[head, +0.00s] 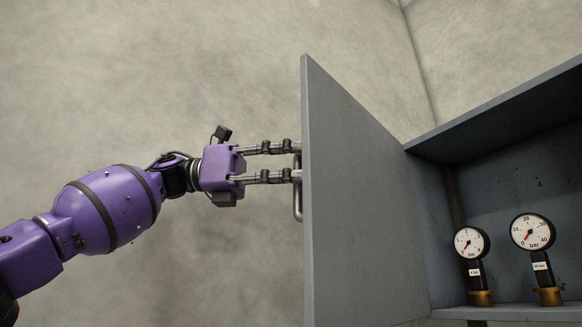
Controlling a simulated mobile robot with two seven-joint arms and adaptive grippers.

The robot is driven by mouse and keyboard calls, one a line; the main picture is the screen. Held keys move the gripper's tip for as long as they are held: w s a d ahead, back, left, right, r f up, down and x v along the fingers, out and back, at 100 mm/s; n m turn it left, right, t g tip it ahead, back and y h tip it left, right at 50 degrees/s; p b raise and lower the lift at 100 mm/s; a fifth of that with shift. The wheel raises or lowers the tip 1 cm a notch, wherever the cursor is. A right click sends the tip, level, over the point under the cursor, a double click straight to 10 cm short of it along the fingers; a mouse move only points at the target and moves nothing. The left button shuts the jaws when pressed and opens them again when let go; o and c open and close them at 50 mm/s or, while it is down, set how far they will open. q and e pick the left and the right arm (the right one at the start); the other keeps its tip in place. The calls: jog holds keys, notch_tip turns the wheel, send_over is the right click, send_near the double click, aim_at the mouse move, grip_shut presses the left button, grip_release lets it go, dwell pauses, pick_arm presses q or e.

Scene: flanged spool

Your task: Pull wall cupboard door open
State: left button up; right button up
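The wall cupboard door (355,200) is a grey panel that stands swung well open, its free edge toward the left and its hinge side at the grey cupboard (505,220). A metal bar handle (298,205) sits on the door's outer face, partly hidden by my fingers. My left gripper (296,162) comes in from the left with its fingertips at the handle. Its two fingers are apart, one above the other, with part of the handle showing between them. Whether the fingertips touch the handle cannot be told. My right gripper is not in view.
Two round pressure gauges, a left one (468,243) and a right one (532,232), stand on brass fittings inside the open cupboard. A bare plaster wall (150,80) lies behind. The space left of the door around my arm looks clear.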

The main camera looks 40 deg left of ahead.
pick_arm(q)
jog(key=shift+w+a+f, duration=0.15)
jog(key=shift+f, duration=0.05)
jog(key=v, duration=0.7)
jog(key=shift+s+r, duration=0.25)
jog(key=shift+s, duration=0.1)
